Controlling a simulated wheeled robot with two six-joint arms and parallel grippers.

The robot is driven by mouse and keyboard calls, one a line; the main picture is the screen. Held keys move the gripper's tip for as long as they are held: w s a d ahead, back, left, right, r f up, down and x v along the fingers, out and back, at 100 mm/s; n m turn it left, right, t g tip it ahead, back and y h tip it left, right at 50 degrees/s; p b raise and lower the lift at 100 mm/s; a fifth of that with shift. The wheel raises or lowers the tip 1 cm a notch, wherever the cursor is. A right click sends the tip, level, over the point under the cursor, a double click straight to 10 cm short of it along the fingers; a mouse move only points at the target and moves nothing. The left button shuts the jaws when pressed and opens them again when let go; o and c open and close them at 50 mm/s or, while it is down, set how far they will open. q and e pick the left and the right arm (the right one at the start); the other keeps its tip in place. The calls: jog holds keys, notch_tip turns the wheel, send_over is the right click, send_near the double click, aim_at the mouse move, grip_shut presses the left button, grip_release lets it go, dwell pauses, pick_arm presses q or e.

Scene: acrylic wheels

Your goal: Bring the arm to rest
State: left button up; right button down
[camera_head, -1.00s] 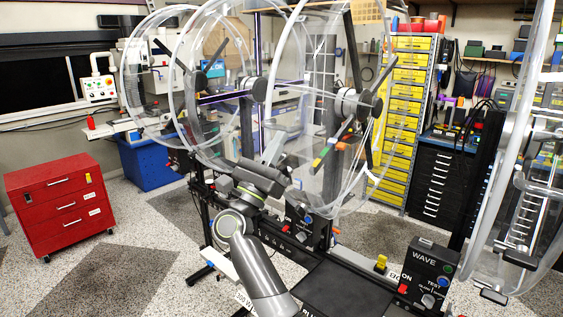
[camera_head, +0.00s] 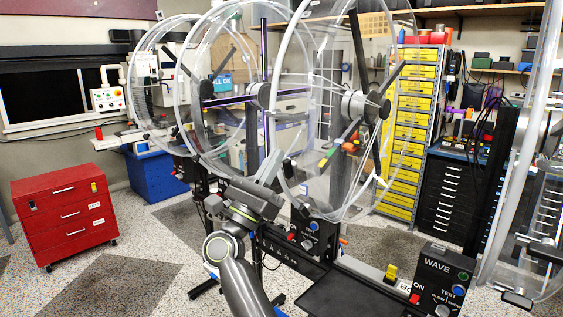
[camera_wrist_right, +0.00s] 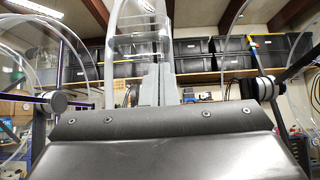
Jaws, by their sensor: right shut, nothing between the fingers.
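My right arm (camera_head: 240,280) comes up from the bottom of the head view. Its gripper (camera_head: 272,167) points up and away, in front of the clear acrylic wheels. The right wrist view shows its two grey fingers (camera_wrist_right: 160,85) together, with nothing between them. The gripper overlaps the lower rim of a clear wheel (camera_head: 280,120) in the picture; I cannot tell how far apart they are. My left gripper is not in view.
Clear wheels on dark stands fill the middle. A black WAVE control box (camera_head: 440,280) stands at lower right and another box (camera_head: 312,228) behind the arm. A red drawer cabinet (camera_head: 65,215) stands left, yellow drawers (camera_head: 412,130) at the back. Speckled floor is clear at lower left.

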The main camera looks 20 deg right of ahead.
jog(key=s+a+f+b, duration=0.2)
jog(key=a+f+b, duration=0.1)
jog(key=a, duration=0.3)
jog(key=shift+s+f+b, duration=0.2)
jog(key=shift+f+b, duration=0.1)
jog(key=shift+f, duration=0.15)
